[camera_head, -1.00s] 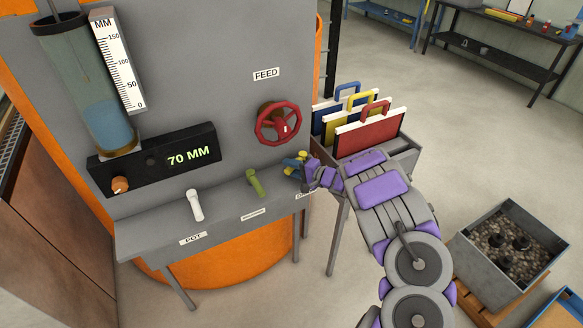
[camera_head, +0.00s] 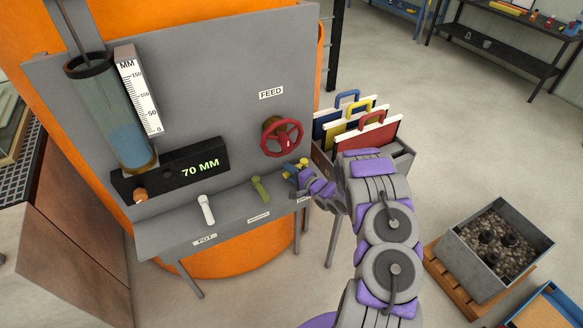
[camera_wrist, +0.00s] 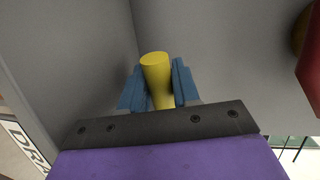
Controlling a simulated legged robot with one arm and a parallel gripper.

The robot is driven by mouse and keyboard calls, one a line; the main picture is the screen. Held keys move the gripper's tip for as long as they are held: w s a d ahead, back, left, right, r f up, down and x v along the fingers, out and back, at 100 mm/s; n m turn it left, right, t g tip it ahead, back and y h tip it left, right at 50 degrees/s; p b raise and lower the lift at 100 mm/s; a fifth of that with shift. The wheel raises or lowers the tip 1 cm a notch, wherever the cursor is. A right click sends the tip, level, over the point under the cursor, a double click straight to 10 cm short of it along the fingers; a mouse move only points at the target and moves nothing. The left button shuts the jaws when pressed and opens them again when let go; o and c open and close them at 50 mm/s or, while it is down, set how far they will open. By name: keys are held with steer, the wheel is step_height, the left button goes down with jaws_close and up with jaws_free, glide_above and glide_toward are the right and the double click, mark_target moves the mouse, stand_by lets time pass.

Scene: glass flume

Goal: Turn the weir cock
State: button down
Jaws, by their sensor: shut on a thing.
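The grey bench below the panel carries three cock levers: a white one (camera_head: 206,209) labelled POT, a green one (camera_head: 260,189) whose label is too small to read, and a yellow one (camera_head: 303,162) at the right end. My gripper (camera_head: 294,172) is at the yellow lever. In the wrist view its blue fingers (camera_wrist: 158,84) are shut on the yellow lever (camera_wrist: 155,68), one on each side. A label beginning "DR" (camera_wrist: 22,143) shows at lower left there. Nothing in view is readable as "weir".
A red FEED handwheel (camera_head: 281,138) sits just above my gripper. A rack (camera_head: 402,158) with coloured-handled boards stands close to my arm on the right. The display (camera_head: 172,170) reads 70 MM beside a water tube (camera_head: 120,120). A gravel bin (camera_head: 470,265) stands at lower right.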

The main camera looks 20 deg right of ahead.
steer(key=shift+w+a+f+m+h+p, duration=0.15)
steer(key=shift+w+a+m+h+p, duration=0.1)
steer(key=shift+m+h+p, duration=0.4)
steer(key=shift+w+a+f+m+h+p, duration=0.1)
steer(key=shift+w+f+m+h+p, duration=0.1)
steer(key=shift+m+h+p, duration=0.4)
steer(key=shift+w+m+h+p, duration=0.25)
steer(key=shift+h+p, duration=0.25)
steer(key=shift+h, duration=0.15)
steer(key=shift+d+f+h, duration=0.1)
steer(key=shift+h, duration=0.2)
steer(key=c, duration=1.2)
jaws_free()
steer(key=shift+o, duration=1.2)
steer(key=shift+w, duration=0.15)
steer(key=shift+w+r, duration=0.1)
steer(key=shift+r, duration=0.15)
steer(key=shift+d, duration=0.1)
